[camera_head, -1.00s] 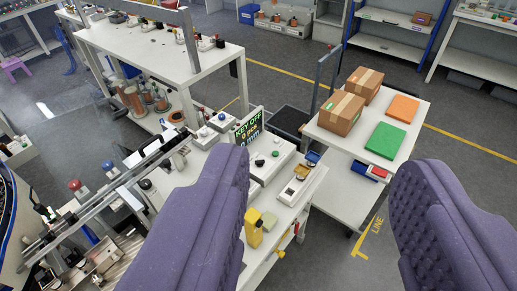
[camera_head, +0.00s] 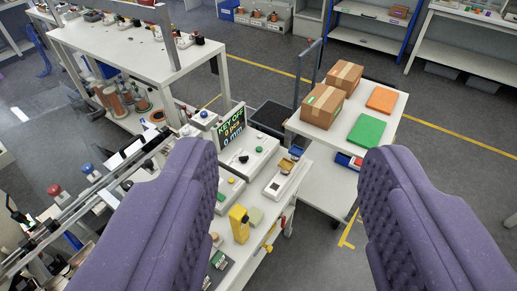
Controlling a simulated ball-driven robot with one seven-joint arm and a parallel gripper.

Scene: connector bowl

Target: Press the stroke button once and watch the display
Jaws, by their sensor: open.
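The display (camera_head: 232,127) stands on the white bench and reads "KEY OFF", "0 pcs" and "0 mm". In front of it is a white control box (camera_head: 248,152) with a green button (camera_head: 259,150) and a dark knob (camera_head: 243,159). A second low box to its left front carries a yellow button (camera_head: 231,181) and a green one (camera_head: 221,197). I cannot tell which is the stroke button. My gripper (camera_head: 285,155), with purple padded fingers, is open and empty. Its left finger hides part of the bench.
A yellow bottle (camera_head: 239,223) stands near the bench's front. A white cart (camera_head: 393,137) at right holds two cardboard boxes (camera_head: 325,100), an orange pad (camera_head: 382,99) and a green pad (camera_head: 366,132). Red and blue buttons (camera_head: 55,190) sit at left. Open floor lies right.

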